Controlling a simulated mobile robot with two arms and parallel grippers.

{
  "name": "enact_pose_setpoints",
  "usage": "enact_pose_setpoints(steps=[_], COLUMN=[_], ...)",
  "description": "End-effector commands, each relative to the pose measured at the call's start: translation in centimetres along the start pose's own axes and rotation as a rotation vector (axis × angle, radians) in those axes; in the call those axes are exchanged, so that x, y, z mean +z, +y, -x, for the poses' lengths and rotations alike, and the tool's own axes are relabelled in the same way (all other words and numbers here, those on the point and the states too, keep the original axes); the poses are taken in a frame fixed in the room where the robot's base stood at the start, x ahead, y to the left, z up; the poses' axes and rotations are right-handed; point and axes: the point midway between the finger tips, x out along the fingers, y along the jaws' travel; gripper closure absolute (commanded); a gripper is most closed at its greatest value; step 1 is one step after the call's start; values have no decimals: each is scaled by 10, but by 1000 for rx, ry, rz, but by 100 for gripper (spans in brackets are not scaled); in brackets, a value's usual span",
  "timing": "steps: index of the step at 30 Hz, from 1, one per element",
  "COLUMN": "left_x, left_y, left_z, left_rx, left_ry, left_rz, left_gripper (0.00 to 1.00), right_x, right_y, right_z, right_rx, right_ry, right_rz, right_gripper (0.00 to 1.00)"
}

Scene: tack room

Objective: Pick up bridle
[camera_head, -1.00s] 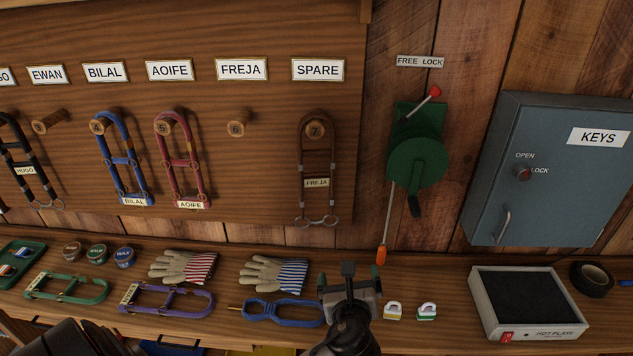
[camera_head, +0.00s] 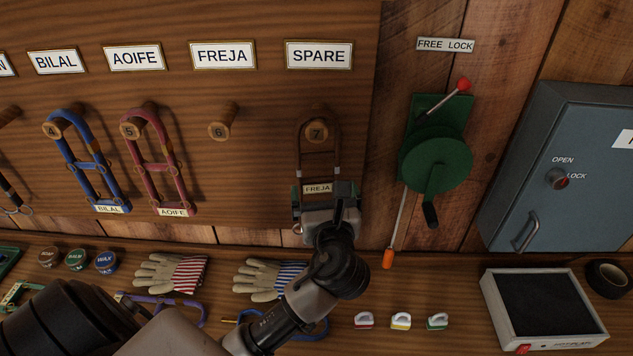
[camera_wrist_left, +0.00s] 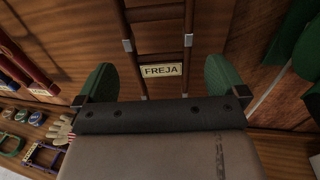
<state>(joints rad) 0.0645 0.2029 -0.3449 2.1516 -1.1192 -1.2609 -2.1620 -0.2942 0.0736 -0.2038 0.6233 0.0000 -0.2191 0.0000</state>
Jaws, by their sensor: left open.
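A brown bridle (camera_head: 334,139) with a FREJA tag hangs on peg 7 under the SPARE label. My left gripper (camera_head: 324,192) is in front of its lower part, and hides the bottom of the bridle in the head view. In the left wrist view the bridle (camera_wrist_left: 188,41) runs down between the two green fingertips of the left gripper (camera_wrist_left: 162,85), with the tag between them. The jaws are open, with a gap on each side of the bridle. My right gripper is not in view.
Blue (camera_head: 75,131) and red (camera_head: 147,159) bridles hang on pegs 4 and 5; peg 6 (camera_head: 222,121) is bare. A green crank winch (camera_head: 436,160) is right of the board. Gloves (camera_head: 170,273) and a hot plate (camera_head: 540,310) lie on the shelf below.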

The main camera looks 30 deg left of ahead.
Motion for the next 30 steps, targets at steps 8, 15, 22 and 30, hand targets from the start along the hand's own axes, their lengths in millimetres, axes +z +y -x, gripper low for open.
enact_pose_setpoints(steps=[8,15,22,30], left_x=[2,4,1,1], left_y=[0,2,2,2], left_z=[-27,-62,-74,-74], left_rx=[0,1,-2,-2], left_ry=[0,0,2,2], left_rz=[0,-2,1,1], left_gripper=[0,0,0,20], right_x=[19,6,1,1], right_y=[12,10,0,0], right_z=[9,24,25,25], right_rx=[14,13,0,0], right_ry=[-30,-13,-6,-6], right_rz=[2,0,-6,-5], right_gripper=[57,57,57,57])
